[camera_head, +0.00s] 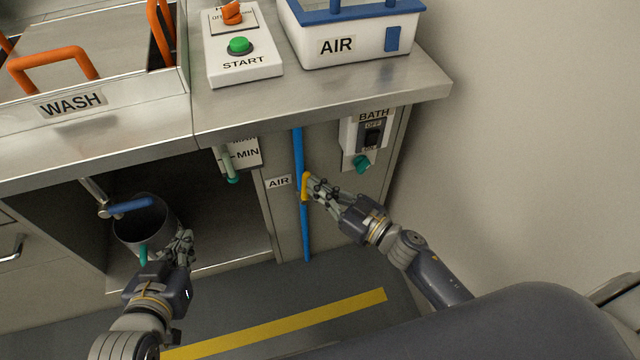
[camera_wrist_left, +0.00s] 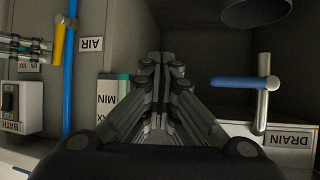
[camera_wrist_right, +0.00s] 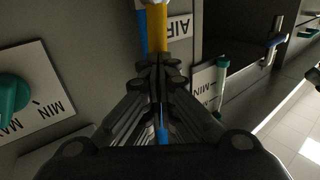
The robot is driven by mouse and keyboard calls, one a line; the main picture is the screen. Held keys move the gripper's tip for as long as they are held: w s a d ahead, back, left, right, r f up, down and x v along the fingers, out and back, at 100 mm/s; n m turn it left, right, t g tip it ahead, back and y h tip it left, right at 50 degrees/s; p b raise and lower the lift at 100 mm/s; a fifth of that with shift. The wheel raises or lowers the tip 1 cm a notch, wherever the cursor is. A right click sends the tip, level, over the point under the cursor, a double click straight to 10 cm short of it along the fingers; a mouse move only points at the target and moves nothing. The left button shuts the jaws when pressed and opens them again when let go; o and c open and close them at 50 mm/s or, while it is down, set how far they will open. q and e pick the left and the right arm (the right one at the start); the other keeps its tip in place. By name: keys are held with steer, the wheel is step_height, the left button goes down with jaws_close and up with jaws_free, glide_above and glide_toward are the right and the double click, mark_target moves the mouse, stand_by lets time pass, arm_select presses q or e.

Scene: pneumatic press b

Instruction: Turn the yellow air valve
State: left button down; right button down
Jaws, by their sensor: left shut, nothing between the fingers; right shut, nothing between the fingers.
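The yellow air valve handle (camera_head: 305,187) sits on a vertical blue pipe (camera_head: 298,150) beside an AIR label (camera_head: 278,182). The handle lies roughly along the pipe. My right gripper (camera_head: 311,188) is shut and empty, its fingertips at the handle, touching or very close. In the right wrist view the yellow handle (camera_wrist_right: 157,30) is just beyond the fingertips (camera_wrist_right: 161,62). My left gripper (camera_head: 186,238) is shut and empty in front of the open bay, well left of the valve. The valve also shows in the left wrist view (camera_wrist_left: 59,40).
A blue-handled drain valve (camera_head: 130,206) and a grey round container (camera_head: 140,228) are in the open bay. A green-tipped MIN lever (camera_head: 230,168) and a BATH switch panel (camera_head: 367,140) flank the pipe. The metal counter (camera_head: 330,100) overhangs above.

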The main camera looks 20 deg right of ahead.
arm_select(q)
steer(key=s+a+f+g+y+p, duration=0.1)
steer(key=s+a+f+g, duration=0.2)
steer(key=s+f+g, duration=0.2)
steer(key=s+f, duration=0.1)
steer(key=s, duration=0.2)
steer(key=shift+p, duration=0.3)
arm_select(e)
steer(key=shift+a+r+n, duration=0.1)
steer(key=shift+a+n, duration=0.2)
arm_select(q)
steer(key=shift+s, duration=0.1)
